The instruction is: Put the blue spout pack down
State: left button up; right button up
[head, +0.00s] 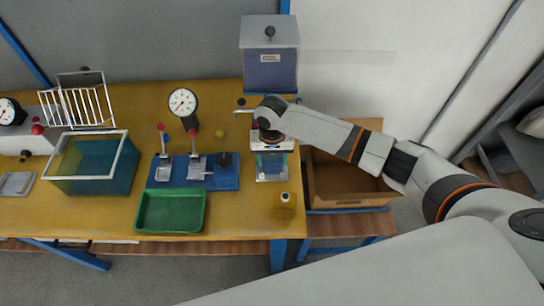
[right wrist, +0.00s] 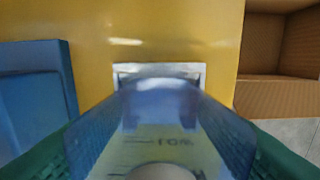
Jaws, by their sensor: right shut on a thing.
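My right gripper (head: 270,147) is shut on the blue spout pack (head: 271,162) near the right end of the yellow table. In the right wrist view, the clear, blue-tinted pack (right wrist: 160,125) with measuring marks fills the lower middle between my green finger pads. A silver plate (head: 271,178) lies below the pack in the head view, and its edge shows beyond the pack in the right wrist view (right wrist: 160,69). I cannot tell whether the pack touches the plate. My left gripper is not in view.
A blue clamp fixture (head: 228,182) stands left of the pack. A green tray (head: 171,211), a teal bin (head: 94,170) and a grey-blue box (head: 270,70) are also here.

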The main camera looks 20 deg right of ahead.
jog(key=o, duration=1)
jog(key=shift+f, duration=0.1)
notch_tip(320, 180, up, 12)
jog(key=shift+r+b, duration=0.2)
jog(key=shift+b, duration=0.3)
jog(key=shift+s+f, duration=0.1)
